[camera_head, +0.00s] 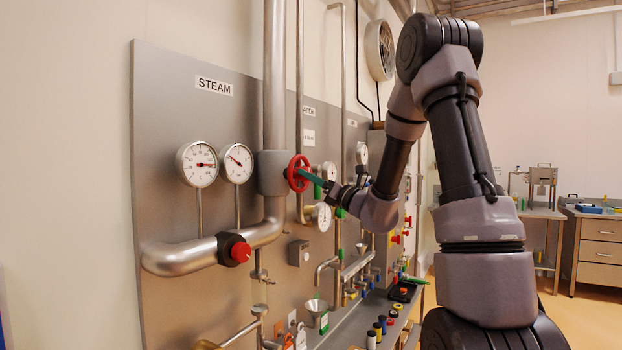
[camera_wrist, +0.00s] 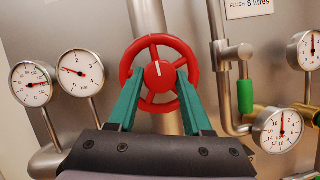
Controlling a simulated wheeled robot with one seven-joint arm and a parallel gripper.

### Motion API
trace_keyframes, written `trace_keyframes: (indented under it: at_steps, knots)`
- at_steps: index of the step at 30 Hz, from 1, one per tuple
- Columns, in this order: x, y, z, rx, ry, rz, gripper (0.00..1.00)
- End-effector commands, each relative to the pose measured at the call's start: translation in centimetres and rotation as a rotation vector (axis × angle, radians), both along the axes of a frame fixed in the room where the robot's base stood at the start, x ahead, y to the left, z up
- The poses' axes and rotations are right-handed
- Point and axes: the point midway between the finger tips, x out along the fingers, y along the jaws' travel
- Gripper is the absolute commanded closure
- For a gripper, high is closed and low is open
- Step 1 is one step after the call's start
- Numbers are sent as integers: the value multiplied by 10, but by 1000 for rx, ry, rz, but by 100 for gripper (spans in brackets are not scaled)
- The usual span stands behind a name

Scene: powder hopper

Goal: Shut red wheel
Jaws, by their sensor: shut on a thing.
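My gripper (camera_head: 305,174) reaches the wheel from the right. In the wrist view my gripper's green fingers (camera_wrist: 158,88) lie on the left and right of the lower part of the wheel, shut on it. The fingertips partly cover the rim, so the exact contact is hidden.
Two round gauges (camera_head: 198,164) stand left of the wheel. A red knob (camera_head: 241,252) sits on the pipe below. Right of the wheel are a green-handled valve (camera_wrist: 246,96) and another gauge (camera_wrist: 278,130). A shelf (camera_head: 352,325) with small items runs along the panel's foot.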

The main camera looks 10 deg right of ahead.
Motion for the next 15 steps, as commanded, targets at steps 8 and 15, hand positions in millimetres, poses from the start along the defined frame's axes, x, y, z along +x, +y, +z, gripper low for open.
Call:
trace_keyframes:
  at_steps: [8, 15]
  knots:
    - [0, 0, -2, 34, 40, -1, 100]
    - [0, 0, -2, 37, 43, 0, 100]
